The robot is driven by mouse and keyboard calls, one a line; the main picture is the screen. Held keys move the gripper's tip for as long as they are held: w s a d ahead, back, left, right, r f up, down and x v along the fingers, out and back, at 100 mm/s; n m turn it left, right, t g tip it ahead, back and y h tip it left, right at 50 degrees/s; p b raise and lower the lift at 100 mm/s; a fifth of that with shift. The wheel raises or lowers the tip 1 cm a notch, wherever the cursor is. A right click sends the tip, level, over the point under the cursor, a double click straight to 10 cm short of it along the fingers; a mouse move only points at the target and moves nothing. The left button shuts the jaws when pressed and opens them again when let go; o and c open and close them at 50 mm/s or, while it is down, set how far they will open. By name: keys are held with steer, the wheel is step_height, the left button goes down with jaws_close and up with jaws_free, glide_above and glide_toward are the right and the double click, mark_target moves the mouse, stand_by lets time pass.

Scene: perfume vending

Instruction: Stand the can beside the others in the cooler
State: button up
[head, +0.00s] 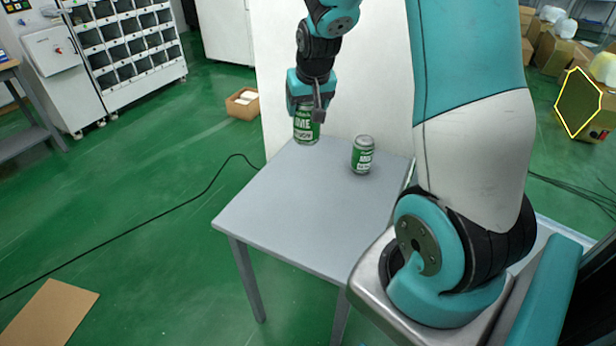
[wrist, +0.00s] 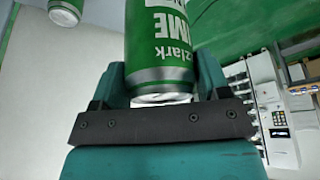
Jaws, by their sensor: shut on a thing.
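My gripper (head: 310,110) is shut on a green and white can (head: 306,127) at the far left part of the grey table. The held can looks upright; I cannot tell whether its base touches the table top. In the wrist view the held can (wrist: 160,50) sits between the jaws, with its lower end showing. A second green can (head: 363,155) stands upright on the table to the right of the gripper, apart from the held can. It also shows at the top left of the wrist view (wrist: 66,10). No cooler is recognisable in these views.
The grey table (head: 280,215) is bare toward its front. A white panel (head: 350,70) rises behind it. A shelf rack (head: 125,50), a cardboard box (head: 243,103) and a black cable lie around on the green floor. My own arm covers the right side.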

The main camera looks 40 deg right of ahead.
steer(key=shift+w+f, duration=0.25)
steer(key=shift+f, duration=0.05)
step_height(320, 180, down, 19)
steer(key=p, duration=0.1)
steer(key=shift+f, duration=0.15)
steer(key=shift+f, duration=0.2)
steer(key=o, duration=1.1)
steer(key=shift+o, duration=0.2)
